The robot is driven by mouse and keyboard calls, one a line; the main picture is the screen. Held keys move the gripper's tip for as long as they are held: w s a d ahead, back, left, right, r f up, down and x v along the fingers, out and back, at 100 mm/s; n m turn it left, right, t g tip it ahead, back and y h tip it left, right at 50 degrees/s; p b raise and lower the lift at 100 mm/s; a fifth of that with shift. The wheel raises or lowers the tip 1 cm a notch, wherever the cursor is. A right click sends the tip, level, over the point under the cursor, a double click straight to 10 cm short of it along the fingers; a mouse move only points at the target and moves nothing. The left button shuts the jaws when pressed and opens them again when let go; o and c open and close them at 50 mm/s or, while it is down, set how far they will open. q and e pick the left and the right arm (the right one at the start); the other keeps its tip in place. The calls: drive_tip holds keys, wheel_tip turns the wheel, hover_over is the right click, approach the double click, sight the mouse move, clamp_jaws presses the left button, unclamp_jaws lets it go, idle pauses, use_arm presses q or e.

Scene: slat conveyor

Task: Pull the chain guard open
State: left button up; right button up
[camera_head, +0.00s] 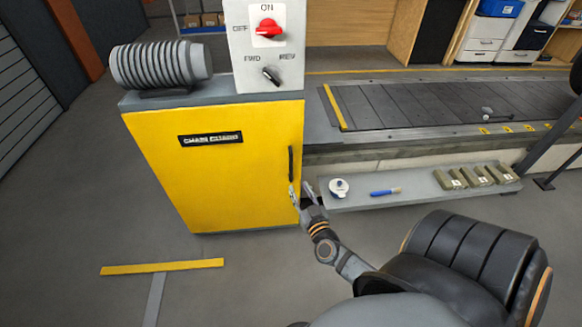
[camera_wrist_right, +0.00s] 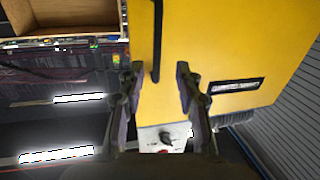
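The chain guard (camera_head: 215,180) is a yellow panel with a black label on the front of the grey cabinet, and it looks closed. Its upright black handle (camera_head: 291,163) is near the right edge. My right gripper (camera_head: 300,188) is open at the handle's lower end. In the right wrist view, the handle (camera_wrist_right: 157,40) shows between the spread fingertips (camera_wrist_right: 160,70), beside the yellow guard (camera_wrist_right: 215,45). I cannot tell whether the fingers touch it; they are not shut on it. My left gripper is not in view.
A control box (camera_head: 266,50) with a red switch and a ribbed motor (camera_head: 160,65) sit on the cabinet. The slat conveyor (camera_head: 430,105) runs behind. Floor before the guard is clear.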

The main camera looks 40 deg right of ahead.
sight(291, 169)
drive_tip(key=shift+m, duration=0.3)
drive_tip(key=b+x, duration=0.1)
drive_tip(key=x, duration=0.2)
drive_tip(key=b+x, duration=0.1)
drive_tip(key=x, duration=0.5)
drive_tip(key=shift+w+d+r+b, duration=0.25)
drive_tip(key=shift+r+b, duration=0.15)
drive_tip(key=shift+w+d+r, duration=0.1)
drive_tip(key=shift+w+d, duration=0.1)
drive_tip(key=shift+w, duration=0.3)
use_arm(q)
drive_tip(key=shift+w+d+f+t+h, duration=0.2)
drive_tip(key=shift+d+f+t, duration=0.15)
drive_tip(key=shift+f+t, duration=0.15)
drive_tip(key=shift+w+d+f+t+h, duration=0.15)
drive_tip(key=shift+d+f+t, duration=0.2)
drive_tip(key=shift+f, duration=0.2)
use_arm(e)
drive_tip(key=shift+c, duration=0.3)
clamp_jaws()
